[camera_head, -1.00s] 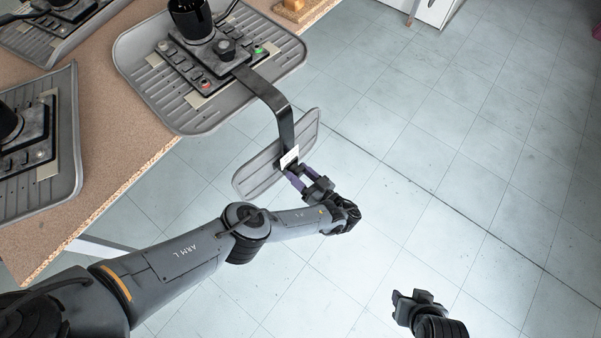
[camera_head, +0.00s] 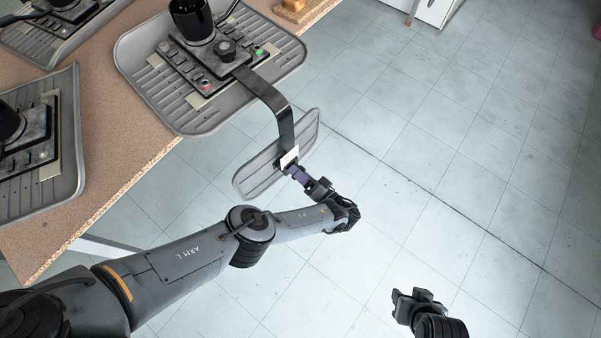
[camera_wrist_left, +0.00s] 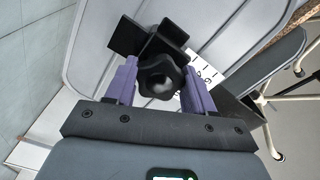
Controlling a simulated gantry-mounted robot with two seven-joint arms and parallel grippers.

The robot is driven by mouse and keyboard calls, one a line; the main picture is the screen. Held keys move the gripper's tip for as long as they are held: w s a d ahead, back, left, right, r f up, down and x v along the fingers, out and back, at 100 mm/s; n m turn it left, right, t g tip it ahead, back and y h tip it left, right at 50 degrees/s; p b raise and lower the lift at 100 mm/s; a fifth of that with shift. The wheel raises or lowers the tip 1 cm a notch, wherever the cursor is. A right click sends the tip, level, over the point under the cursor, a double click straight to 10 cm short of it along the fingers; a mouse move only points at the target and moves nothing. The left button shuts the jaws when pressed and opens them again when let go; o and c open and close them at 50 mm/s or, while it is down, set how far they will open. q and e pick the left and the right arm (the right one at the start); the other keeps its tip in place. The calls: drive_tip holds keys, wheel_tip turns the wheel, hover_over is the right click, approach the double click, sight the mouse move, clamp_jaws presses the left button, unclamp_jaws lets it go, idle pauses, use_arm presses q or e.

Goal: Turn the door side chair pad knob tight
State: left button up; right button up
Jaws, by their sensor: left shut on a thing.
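The chair pad (camera_head: 258,178) is a grey ribbed plate at the end of a black bent bar (camera_head: 283,118), beyond the bench edge. A white label (camera_head: 289,157) shows where the bar meets the pad. My left gripper (camera_head: 293,171) is at that joint, its purple fingers pointing at the pad. In the left wrist view, a black lobed knob (camera_wrist_left: 159,75) sits between the two fingers, which are shut on it. The knob is hidden by the gripper in the head view. My right gripper (camera_head: 412,299) is low at right, away from the pad; its jaw opening is unclear.
The bar runs from a grey ribbed seat shell (camera_head: 150,95) with a black control unit on the brown bench (camera_head: 112,150). Another shell (camera_head: 70,180) lies at left. A wooden block (camera_head: 293,10) is at the back. Open tiled floor (camera_head: 470,130) lies to the right.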

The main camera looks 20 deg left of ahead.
idle(0.6)
use_arm(q)
drive_tip(key=o, duration=1)
drive_tip(key=shift+a, duration=0.15)
